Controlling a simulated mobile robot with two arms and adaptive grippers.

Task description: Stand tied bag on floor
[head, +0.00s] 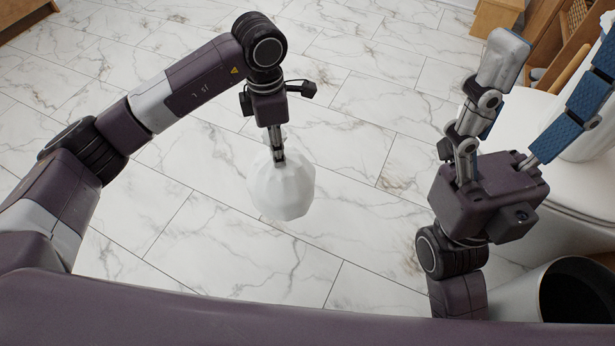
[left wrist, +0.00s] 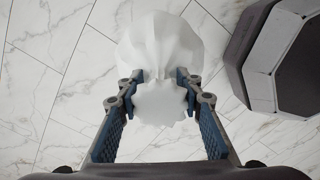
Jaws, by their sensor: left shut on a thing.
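The tied bag (head: 281,192) is white, rounded and faceted. In the head view it hangs below my left gripper (head: 278,155), which points down over the floor (head: 340,150). In the left wrist view the bag (left wrist: 160,45) has a gathered neck and a flared top. My left gripper (left wrist: 155,90) is shut on that neck, one finger on each side. Whether the bag's underside touches the floor is hidden. My right gripper (head: 515,95) is open and empty, raised at the right with its fingers spread wide apart.
A white toilet (head: 570,190) stands at the right behind my right gripper. A bin (head: 530,292) with a dark inside stands at the lower right. Wooden furniture (head: 495,15) is at the top right, and a wooden edge (head: 25,15) is at the top left. The middle marble floor is clear.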

